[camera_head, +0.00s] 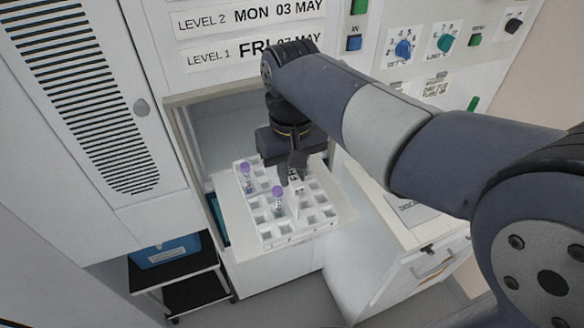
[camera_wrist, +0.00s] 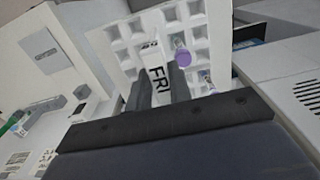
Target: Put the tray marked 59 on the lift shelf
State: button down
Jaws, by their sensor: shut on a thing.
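A white tray (camera_head: 292,236) with a grid of square wells lies over a pale shelf (camera_head: 232,217) at the open bay in the head view. Two purple-capped tubes (camera_head: 278,197) stand in its wells. In the wrist view the tray (camera_wrist: 122,52) has an upright middle handle (camera_wrist: 158,72) reading FRI, with a smaller mark above it too blurred to read surely. My gripper (camera_head: 291,178) is shut on this handle from above. The fingers hide part of the handle. I cannot tell whether the tray's underside touches the shelf.
Signs above the bay read LEVEL 2 MON 03 MAY and LEVEL 1 FRI 07 MAY. A control panel (camera_head: 425,45) with knobs is at upper right. A louvred cabinet (camera_head: 80,90) stands left, a black cart (camera_head: 185,285) with a blue box below it. A drawer unit (camera_head: 400,265) stands right.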

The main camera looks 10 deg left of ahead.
jog(key=c, duration=1.2)
grip_release()
notch_tip(320, 180, up, 11)
jog(key=shift+f, duration=0.15)
notch_tip(320, 180, down, 10)
jog(key=shift+f, duration=0.2)
jog(key=shift+r, duration=0.3)
dwell(0.3)
jog(key=shift+f, duration=0.1)
